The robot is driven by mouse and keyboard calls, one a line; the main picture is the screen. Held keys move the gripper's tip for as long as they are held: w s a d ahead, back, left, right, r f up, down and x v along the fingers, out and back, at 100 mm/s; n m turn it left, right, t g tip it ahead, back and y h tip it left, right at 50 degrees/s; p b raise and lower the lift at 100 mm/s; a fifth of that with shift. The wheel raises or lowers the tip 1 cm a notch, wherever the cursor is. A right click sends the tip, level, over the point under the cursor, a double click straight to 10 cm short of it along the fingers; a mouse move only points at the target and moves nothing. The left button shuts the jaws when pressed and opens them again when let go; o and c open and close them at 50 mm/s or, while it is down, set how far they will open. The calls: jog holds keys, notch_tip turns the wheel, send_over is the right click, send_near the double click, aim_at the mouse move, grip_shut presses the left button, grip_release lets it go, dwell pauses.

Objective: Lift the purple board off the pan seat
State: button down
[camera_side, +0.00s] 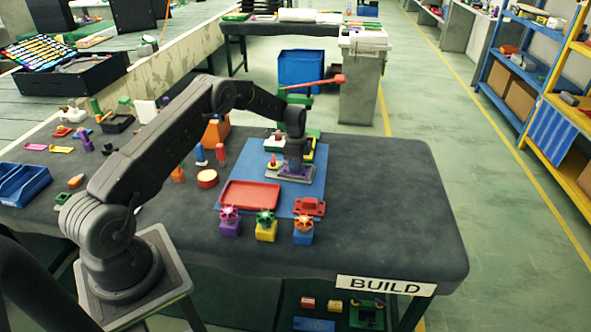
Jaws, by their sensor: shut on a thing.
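My gripper (297,156) reaches down over the blue mat (307,203) near the middle of the table. It is shut on the purple board (296,170), which shows as a small purple patch right under the fingers. The pan seat appears to be the grey plate (308,178) below the board. I cannot tell whether the board touches the plate or is just clear of it. The fingers hide part of the board. A small red-topped piece (272,162) stands just left of the fingers.
A red tray (250,196) and a red-orange block (310,207) lie in front. Purple, yellow and blue blocks with star knobs (266,230) line the front side. Orange and red parts (207,179) stand at left. The table's right side (390,200) is clear.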

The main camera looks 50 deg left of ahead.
jog(key=shift+r, duration=0.7)
jog(key=shift+r, duration=1.45)
